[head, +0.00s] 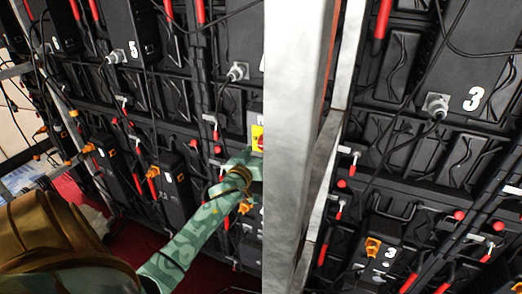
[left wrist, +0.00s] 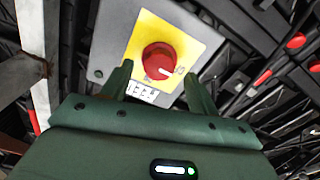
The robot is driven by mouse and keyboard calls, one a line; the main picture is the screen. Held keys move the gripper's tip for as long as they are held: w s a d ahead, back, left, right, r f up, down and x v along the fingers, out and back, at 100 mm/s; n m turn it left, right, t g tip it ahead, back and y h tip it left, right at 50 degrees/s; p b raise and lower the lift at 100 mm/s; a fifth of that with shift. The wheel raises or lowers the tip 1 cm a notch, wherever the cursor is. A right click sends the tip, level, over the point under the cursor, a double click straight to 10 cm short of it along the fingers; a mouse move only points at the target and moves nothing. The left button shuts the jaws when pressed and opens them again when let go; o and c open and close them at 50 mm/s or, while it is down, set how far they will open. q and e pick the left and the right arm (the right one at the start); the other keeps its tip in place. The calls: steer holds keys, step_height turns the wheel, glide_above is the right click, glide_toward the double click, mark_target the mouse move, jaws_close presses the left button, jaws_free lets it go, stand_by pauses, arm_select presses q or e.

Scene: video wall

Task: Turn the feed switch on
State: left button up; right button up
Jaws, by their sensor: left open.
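The feed switch is a red round knob (left wrist: 159,62) on a yellow plate (left wrist: 137,35), mounted on a grey box (left wrist: 101,62). A white mark on the knob points right in the left wrist view. A partly readable label (left wrist: 141,92) sits below the knob. My left gripper (left wrist: 157,76) is open, with one finger on each side of the knob; contact cannot be told. In the head view the yellow plate (head: 257,139) shows only partly at the pillar's edge, just beyond my left arm's end. My right gripper is not in view.
A pale vertical pillar (head: 295,140) hides part of the wall right of the switch. The wall carries black numbered panels (head: 133,35), hanging cables, red handles (head: 382,18) and grey connectors (head: 436,104). Reddish floor (head: 135,247) shows low on the left.

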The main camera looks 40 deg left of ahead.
arm_select(q)
steer(key=shift+x, duration=1.2)
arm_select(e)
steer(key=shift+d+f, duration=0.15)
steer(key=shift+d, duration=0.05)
arm_select(q)
steer(key=c, duration=1)
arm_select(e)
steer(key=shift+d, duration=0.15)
